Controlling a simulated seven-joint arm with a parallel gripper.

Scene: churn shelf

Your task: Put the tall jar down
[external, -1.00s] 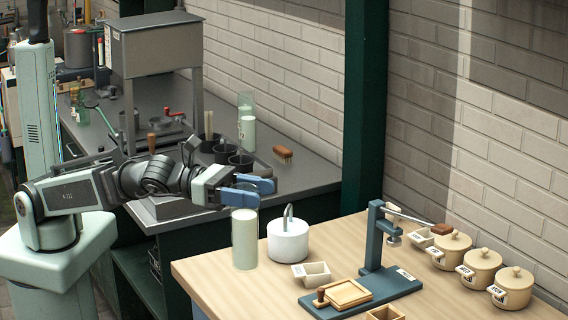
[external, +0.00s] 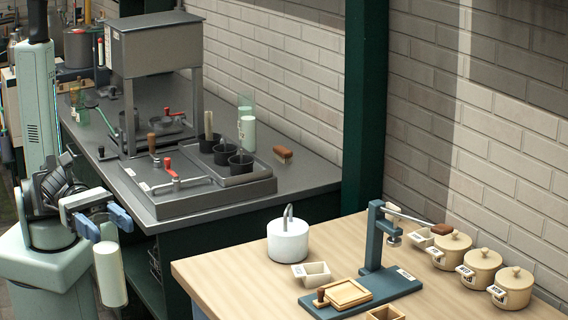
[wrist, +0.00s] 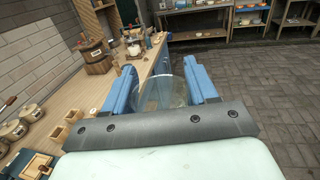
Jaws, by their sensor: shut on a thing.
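The tall jar (external: 110,274) is a pale green-white cylinder, upright, hanging below my gripper (external: 105,222) at the left of the external view. My gripper has blue fingers and is shut on the jar near its top. In the wrist view the jar's round clear rim (wrist: 162,93) shows between the two blue fingers of my gripper (wrist: 160,88). In the external view the jar is in the air left of the wooden table, in front of the grey bench. Its base touches no surface that I can see.
The grey bench (external: 230,200) holds a press, dark cups (external: 240,164) and another tall glass jar (external: 247,130). The wooden table (external: 225,275) carries a white pot (external: 288,240), a blue press stand (external: 375,255) and several lidded pots (external: 482,268). The table's near-left corner is bare.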

